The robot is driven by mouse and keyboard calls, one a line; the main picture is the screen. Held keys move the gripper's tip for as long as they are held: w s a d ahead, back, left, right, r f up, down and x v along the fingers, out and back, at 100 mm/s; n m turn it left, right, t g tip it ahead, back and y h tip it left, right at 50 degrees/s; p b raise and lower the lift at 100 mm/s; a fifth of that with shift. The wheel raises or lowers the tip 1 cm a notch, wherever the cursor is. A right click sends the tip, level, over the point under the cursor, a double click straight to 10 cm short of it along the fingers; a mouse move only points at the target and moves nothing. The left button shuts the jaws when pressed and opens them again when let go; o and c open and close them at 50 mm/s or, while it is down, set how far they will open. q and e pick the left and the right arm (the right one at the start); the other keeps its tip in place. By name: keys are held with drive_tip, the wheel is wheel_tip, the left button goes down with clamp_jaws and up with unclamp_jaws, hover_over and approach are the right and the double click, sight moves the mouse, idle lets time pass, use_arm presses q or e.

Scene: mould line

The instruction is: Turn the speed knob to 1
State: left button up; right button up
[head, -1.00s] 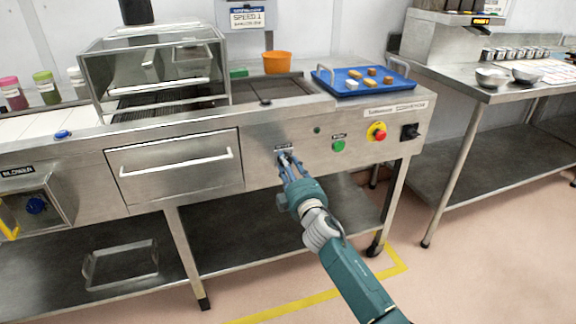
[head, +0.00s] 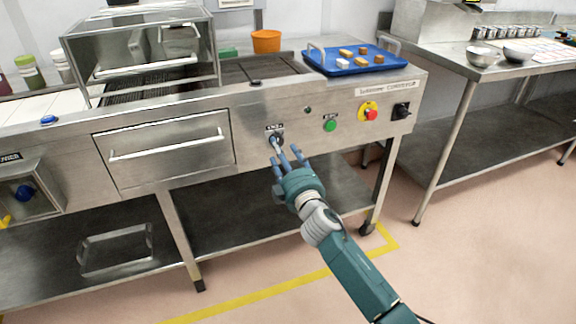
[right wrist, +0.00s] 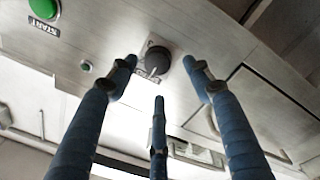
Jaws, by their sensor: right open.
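The speed knob (head: 275,139) is a small dark knob on the steel front panel of the conveyor, under a small label. It shows in the right wrist view (right wrist: 157,60) as a black round knob with a plate around it. My right gripper (head: 284,155) is open with its blue fingers spread, just below and in front of the knob. In the right wrist view the knob appears between the fingertips, apart from them, with nothing held. The scale around the knob is too small to read. My left gripper is out of view.
A green start button (head: 330,125), a red stop button on yellow (head: 369,112) and a black switch (head: 401,111) sit to the right on the panel. A drawer (head: 165,152) is to the left. A blue tray (head: 318,64) stands on top.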

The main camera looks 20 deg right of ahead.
drive_tip(key=s, duration=0.8)
drive_tip(key=shift+f, duration=0.15)
